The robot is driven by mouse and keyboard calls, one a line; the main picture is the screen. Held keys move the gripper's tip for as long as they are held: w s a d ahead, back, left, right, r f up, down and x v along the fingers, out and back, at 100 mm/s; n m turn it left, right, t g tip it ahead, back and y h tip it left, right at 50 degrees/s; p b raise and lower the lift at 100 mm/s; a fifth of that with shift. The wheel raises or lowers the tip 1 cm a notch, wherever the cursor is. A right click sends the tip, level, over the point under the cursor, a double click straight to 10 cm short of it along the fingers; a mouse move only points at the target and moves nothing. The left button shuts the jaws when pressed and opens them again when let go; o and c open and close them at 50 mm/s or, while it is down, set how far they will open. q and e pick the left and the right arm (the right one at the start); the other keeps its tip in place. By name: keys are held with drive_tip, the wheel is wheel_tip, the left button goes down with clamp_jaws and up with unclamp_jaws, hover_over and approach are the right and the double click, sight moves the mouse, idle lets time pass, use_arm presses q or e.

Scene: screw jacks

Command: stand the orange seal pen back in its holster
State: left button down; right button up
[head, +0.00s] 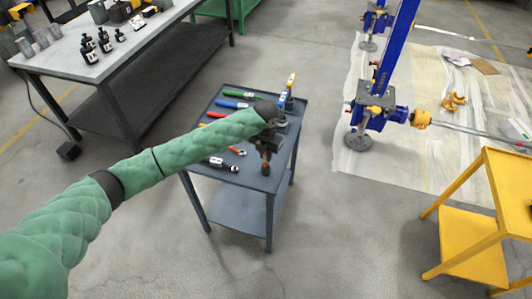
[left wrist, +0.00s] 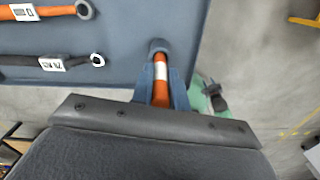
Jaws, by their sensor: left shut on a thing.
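The orange seal pen (left wrist: 161,72) has a white band and shows in the left wrist view between the fingers of my left gripper (left wrist: 163,92). A grey round end is at its far tip. In the head view my left gripper (head: 267,148) is over the right part of the small blue-grey table (head: 222,184), shut on the pen, whose orange end (head: 265,169) shows below the fingers. An upright blue holder with a yellow-and-white piece (head: 290,82) stands at the table's back right edge. A grey round part (head: 282,124) beside my wrist may be a holster; my arm partly hides it.
Green (head: 212,94), blue (head: 231,104) and orange tools and a black wrench (head: 221,163) lie on the small table. A yellow stand (head: 466,220) is at right. Blue screw jacks (head: 373,112) stand behind on a sheet. A grey workbench (head: 95,52) is at left.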

use_arm(q)
drive_tip(key=shift+f+b, duration=0.3)
drive_tip(key=shift+f, duration=0.6)
use_arm(e)
drive_tip(key=shift+f, duration=0.35)
use_arm(q)
drive_tip(key=c, duration=1.3)
unclamp_jaws()
use_arm(e)
drive_tip(key=shift+r, duration=0.1)
use_arm(q)
wheel_tip(320, 180, up, 6)
drive_tip(key=shift+r+b, duration=0.1)
drive_tip(key=shift+b, duration=1.15)
drive_tip(key=shift+r, duration=0.8)
use_arm(e)
drive_tip(key=w+a+r, duration=0.3)
drive_tip(key=r, duration=0.7)
drive_tip(key=shift+a+r+g, duration=0.15)
drive_tip(key=shift+g, duration=0.25)
use_arm(q)
drive_tip(key=shift+f, duration=0.1)
